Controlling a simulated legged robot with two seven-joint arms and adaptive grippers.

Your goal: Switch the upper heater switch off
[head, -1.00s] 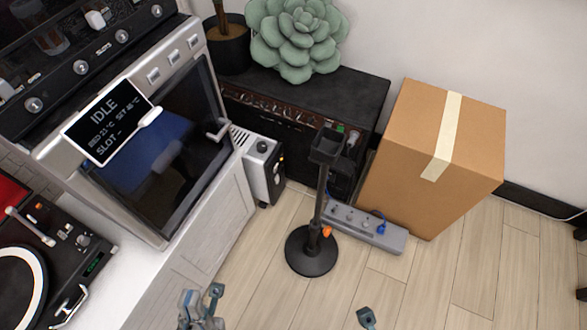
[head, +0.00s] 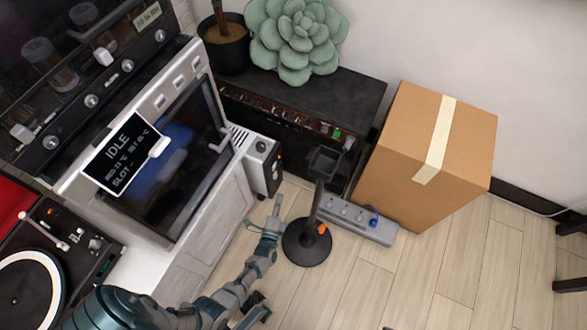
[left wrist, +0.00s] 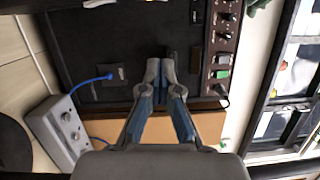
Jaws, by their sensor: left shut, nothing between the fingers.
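The heater (head: 243,139) is a small pale box with a dark front panel, standing on the floor between the oven cabinet and the black amplifier. Small orange marks show on its panel (head: 277,165); the separate switches are too small to tell apart or read. My left gripper (head: 278,200) is shut and empty, just below the heater's front in the head view and apart from it. In the left wrist view its fingertips (left wrist: 160,68) are together in front of the amplifier. I cannot make out the heater there. Only a small dark tip at the head view's bottom edge may be my right gripper.
A black stand (head: 307,245) with a round base is close right of my left gripper. A cardboard box (head: 420,170) stands right of the amplifier (head: 300,95).

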